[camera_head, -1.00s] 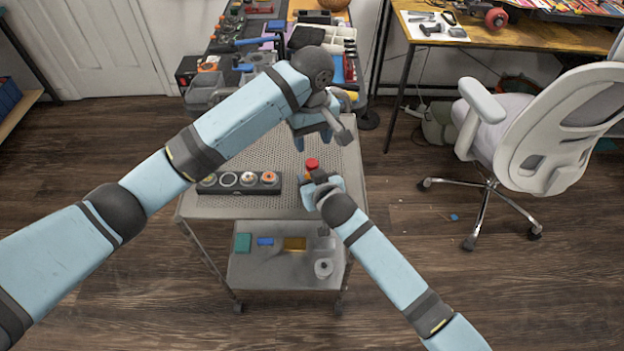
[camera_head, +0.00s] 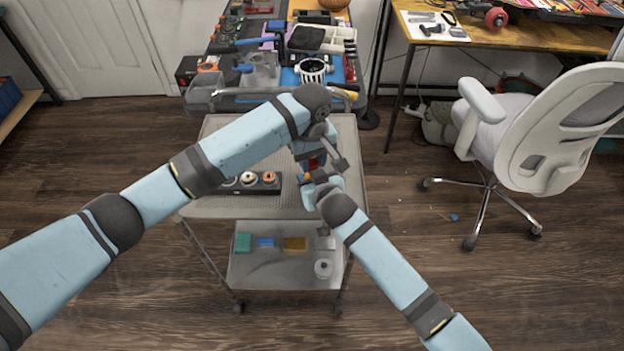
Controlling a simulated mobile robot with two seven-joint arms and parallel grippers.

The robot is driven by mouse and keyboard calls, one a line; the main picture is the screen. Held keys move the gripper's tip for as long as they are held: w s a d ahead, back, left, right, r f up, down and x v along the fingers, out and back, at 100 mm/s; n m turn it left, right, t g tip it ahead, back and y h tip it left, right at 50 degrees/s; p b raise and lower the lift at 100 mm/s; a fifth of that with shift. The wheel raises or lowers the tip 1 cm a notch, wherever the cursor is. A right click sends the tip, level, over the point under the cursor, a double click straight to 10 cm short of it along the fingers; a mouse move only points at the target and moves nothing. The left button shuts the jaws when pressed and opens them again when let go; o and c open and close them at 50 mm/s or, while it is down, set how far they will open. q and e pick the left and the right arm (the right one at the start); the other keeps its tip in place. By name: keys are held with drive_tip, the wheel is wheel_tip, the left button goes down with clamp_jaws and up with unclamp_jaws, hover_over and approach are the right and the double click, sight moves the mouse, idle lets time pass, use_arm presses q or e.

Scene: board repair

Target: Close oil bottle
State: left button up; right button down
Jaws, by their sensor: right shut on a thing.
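The oil bottle's red cap (camera_head: 313,163) shows as a small patch above the top shelf of the cart. The rest of the bottle is mostly hidden by my grippers and wrists. My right gripper (camera_head: 309,180) comes from the lower right and is shut on the oil bottle. My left gripper (camera_head: 310,157) reaches down from above, at the red cap. Whether its fingers are closed on the cap or only around it cannot be made out.
A dark holder (camera_head: 268,188) with round pieces stands on the perforated cart top (camera_head: 225,207), left of the grippers. The cart's lower shelf (camera_head: 265,272) carries small boxes and a white spool. A cluttered workbench (camera_head: 225,88) is behind; an office chair (camera_head: 545,125) stands right.

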use_arm(q)
drive_tip(key=c, duration=0.3)
drive_tip(key=o, duration=1)
drive_tip(key=shift+r, duration=2.3)
wheel_tip(320, 180, up, 3)
drive_tip(key=shift+d+f, duration=0.15)
drive_tip(key=shift+f, duration=0.05)
drive_tip(key=shift+c, duration=0.4)
drive_tip(key=shift+r, duration=0.45)
